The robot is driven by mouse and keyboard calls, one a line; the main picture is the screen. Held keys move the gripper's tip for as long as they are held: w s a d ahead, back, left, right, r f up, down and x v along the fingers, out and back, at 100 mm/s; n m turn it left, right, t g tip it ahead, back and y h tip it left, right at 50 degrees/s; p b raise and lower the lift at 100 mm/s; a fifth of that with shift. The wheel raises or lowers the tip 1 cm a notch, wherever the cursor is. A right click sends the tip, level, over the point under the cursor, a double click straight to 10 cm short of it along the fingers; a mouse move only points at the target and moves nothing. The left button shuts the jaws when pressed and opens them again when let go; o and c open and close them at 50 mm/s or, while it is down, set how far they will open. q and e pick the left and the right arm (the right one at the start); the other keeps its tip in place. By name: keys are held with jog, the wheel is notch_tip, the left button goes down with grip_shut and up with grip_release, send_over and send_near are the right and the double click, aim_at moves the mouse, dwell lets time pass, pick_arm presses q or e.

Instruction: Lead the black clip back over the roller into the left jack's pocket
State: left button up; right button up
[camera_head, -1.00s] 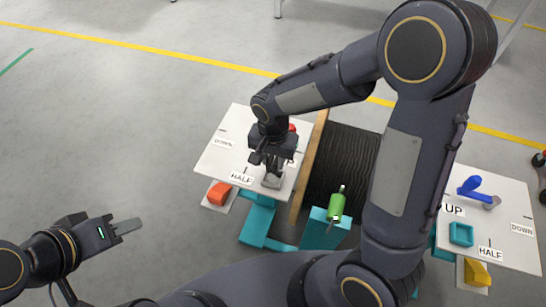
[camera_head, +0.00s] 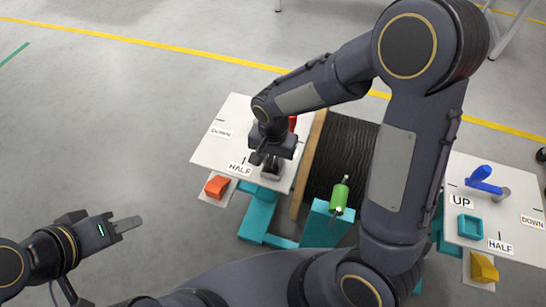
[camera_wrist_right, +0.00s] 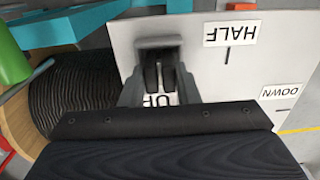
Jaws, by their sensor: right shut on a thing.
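My right gripper (camera_wrist_right: 157,88) is low over the left jack's white board (camera_head: 210,160), pointing down, beside the HALF label. It is shut on a small dark thing, apparently the black clip (camera_wrist_right: 160,75), mostly hidden between the fingers. A grey pocket-like piece (camera_wrist_right: 157,43) lies right at the fingertips; I cannot tell whether the clip is inside it. The green roller (camera_head: 339,196) sits on a teal stand to the right of my right gripper.
The black reel (camera_head: 345,150) and a wooden flange stand right of the left board. A red part (camera_head: 292,123) is just behind my wrist. An orange wedge (camera_head: 217,186) lies at the front. The right board (camera_head: 515,210) carries a blue lever (camera_head: 485,181) and a teal pocket (camera_head: 469,227).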

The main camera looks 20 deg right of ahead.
jog(key=o, duration=1)
jog(key=shift+o, duration=0.2)
notch_tip(320, 180, up, 7)
jog(key=shift+f+p, duration=0.15)
jog(key=shift+p, duration=0.7)
jog(key=shift+r, duration=0.55)
